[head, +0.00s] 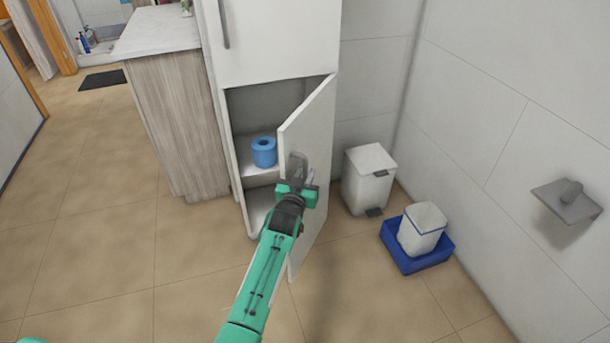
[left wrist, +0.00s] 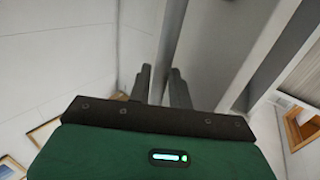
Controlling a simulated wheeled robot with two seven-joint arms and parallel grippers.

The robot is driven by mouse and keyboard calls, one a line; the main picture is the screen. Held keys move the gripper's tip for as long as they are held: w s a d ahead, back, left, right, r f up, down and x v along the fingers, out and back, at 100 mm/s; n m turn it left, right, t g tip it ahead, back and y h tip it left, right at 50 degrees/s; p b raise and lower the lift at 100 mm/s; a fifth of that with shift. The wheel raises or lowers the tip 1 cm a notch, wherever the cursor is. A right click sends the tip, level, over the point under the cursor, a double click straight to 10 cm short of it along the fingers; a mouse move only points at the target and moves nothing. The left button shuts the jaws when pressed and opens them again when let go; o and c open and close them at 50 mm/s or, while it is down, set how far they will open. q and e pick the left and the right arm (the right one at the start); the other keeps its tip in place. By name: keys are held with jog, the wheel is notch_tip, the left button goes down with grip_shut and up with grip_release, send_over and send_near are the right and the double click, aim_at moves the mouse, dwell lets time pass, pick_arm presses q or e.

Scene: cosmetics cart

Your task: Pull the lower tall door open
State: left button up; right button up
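The lower tall door (head: 311,125) of the white cabinet stands partly open, swung out on its right side. Its free edge points toward me. My left gripper (head: 297,170) is at the door's outer face, near that free edge. In the left wrist view its two fingers (left wrist: 160,88) lie on either side of a narrow grey upright bar (left wrist: 168,45), which looks like the door handle, and they appear closed on it. The gripper hides part of the handle in the head view. My right gripper is not in view.
Inside the cabinet a blue roll (head: 264,152) stands on a shelf. A white pedal bin (head: 369,180) and a white basket (head: 422,226) in a blue tray (head: 402,262) stand right of the door. A wood-sided counter (head: 178,125) is at left. The floor in front is clear.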

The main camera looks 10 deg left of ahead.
pick_arm(q)
jog(key=shift+s, duration=0.15)
